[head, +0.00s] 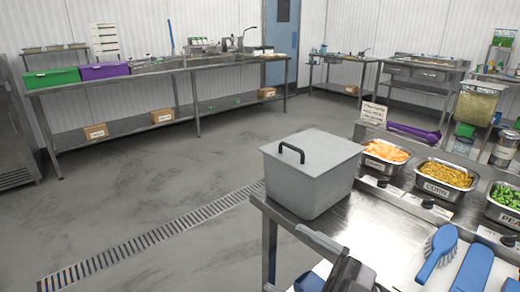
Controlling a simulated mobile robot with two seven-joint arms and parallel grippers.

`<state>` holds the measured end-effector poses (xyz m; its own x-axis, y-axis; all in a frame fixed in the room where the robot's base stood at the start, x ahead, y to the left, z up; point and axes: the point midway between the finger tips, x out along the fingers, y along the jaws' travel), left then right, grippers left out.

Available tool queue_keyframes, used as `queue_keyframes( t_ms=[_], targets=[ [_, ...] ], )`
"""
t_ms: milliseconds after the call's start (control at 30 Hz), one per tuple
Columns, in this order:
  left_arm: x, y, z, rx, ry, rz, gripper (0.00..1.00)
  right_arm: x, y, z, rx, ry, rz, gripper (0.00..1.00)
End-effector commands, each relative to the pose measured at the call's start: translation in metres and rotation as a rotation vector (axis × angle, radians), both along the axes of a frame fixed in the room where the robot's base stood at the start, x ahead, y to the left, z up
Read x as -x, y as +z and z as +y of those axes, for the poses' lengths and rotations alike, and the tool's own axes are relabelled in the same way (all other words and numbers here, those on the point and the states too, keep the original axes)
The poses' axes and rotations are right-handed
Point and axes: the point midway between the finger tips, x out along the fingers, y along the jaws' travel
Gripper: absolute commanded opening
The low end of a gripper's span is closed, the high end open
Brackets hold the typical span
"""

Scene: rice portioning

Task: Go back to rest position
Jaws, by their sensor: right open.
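My right gripper (338,262) shows at the bottom edge of the head view, partly cut off by the frame. It is open, and I see nothing held in it. It is over the front left part of the steel counter (376,222), in front of a grey lidded container (312,178) with a black handle. The gripper is apart from the container. My left gripper is not in view.
Steel pans of carrots (386,152), corn (445,175) and peas (508,200) stand along the counter's back. A blue brush (438,250) lies at the front right. The floor (170,190) left of the counter is clear. A long steel bench (150,70) stands beyond.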

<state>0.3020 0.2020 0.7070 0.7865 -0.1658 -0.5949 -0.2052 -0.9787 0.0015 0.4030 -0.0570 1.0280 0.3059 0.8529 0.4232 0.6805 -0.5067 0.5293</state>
Motion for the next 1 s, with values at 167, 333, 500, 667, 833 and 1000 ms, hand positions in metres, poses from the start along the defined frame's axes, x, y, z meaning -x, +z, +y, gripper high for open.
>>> queue_keyframes(
  t_ms=[167, 333, 500, 667, 833, 1000],
  targets=[
    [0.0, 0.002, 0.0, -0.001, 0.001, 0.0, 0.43, -0.027, -0.059, -0.045, -0.113, -0.365, 0.292, 0.89],
    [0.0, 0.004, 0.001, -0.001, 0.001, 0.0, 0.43, -0.018, -0.153, -0.093, -0.077, -0.675, 0.632, 0.89],
    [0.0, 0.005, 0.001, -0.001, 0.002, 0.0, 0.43, 0.034, -0.249, -0.129, 0.052, -0.873, 0.982, 0.89],
    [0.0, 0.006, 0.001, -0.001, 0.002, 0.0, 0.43, 0.082, -0.299, -0.142, 0.158, -0.937, 1.19, 0.89],
    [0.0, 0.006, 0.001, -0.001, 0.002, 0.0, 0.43, 0.102, -0.315, -0.146, 0.198, -0.95, 1.268, 0.89],
    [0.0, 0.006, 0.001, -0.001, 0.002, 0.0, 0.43, 0.102, -0.316, -0.146, 0.2, -0.949, 1.27, 0.89]
  ],
)
